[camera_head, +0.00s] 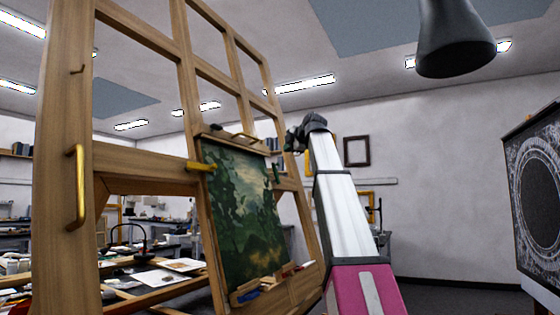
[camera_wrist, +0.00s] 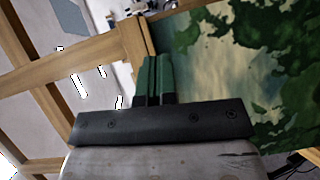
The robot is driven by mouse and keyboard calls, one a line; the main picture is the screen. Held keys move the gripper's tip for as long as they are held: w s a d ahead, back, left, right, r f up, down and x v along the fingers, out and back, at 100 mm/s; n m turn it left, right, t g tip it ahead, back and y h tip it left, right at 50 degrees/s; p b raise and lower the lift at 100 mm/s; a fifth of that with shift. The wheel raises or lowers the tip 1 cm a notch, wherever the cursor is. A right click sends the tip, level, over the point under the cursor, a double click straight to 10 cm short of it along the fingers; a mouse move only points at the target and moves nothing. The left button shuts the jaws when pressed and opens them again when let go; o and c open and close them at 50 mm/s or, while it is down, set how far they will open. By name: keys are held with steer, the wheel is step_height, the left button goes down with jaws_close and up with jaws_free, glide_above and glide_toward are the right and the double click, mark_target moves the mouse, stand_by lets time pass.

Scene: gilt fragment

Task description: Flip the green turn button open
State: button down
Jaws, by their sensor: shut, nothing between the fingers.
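The green turn button (camera_head: 275,172) is a small dark green piece at the right edge of the painting (camera_head: 243,215), standing roughly upright in the head view. My gripper (camera_head: 290,142) is up and to the right of it in that view, with a visible gap between them. In the wrist view my gripper's two green-tipped fingers (camera_wrist: 157,65) lie side by side, shut and empty, in front of a wooden upright beside the painting (camera_wrist: 215,50). I cannot pick out the button separately there; the fingers may hide it.
A yellow turn button (camera_head: 201,167) sits at the painting's left edge. The wooden easel (camera_head: 60,130) has a brass handle (camera_head: 79,188) at left. A ledge (camera_head: 250,294) under the painting holds small items. A large lamp hood (camera_head: 452,40) hangs at upper right.

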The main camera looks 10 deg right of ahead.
glide_toward(274, 165)
steer(key=w+a+f, duration=0.1)
steer(key=w+a, duration=0.1)
steer(key=a, duration=0.1)
steer(key=shift+w+d+f, duration=0.15)
steer(key=shift+w+d, duration=0.15)
steer(key=shift+w, duration=0.45)
steer(key=shift+w+d+f, duration=0.2)
steer(key=shift+w+d, duration=0.15)
steer(key=shift+w, duration=0.4)
steer(key=shift+w+d+r, duration=0.1)
steer(key=shift+w+d, duration=0.25)
steer(key=shift+w, duration=0.25)
